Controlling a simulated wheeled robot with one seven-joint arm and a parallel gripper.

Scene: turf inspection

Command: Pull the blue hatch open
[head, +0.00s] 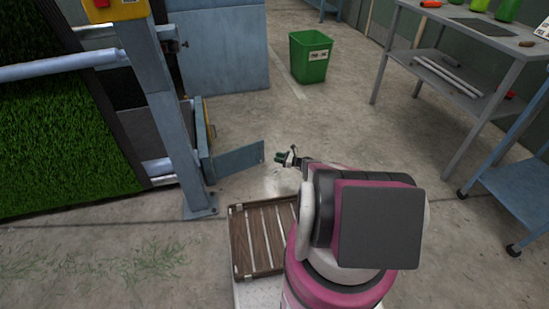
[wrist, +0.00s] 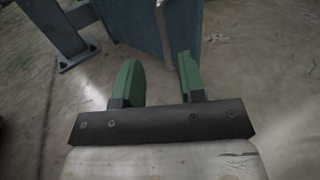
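The blue hatch (head: 238,160) is a flat blue-grey panel on the low box beside the blue post. In the head view it stands swung out from the box, its free edge toward my gripper. My gripper (head: 287,157) is just right of that free edge, low above the floor. In the wrist view my gripper (wrist: 157,72) has its two green fingers apart, with nothing held between them. The hatch (wrist: 135,22) shows beyond the fingertips there, its edge close to the right finger. I cannot tell whether they touch.
A green bin (head: 310,57) stands farther back. A workbench (head: 470,45) is at right. Floor between is clear.

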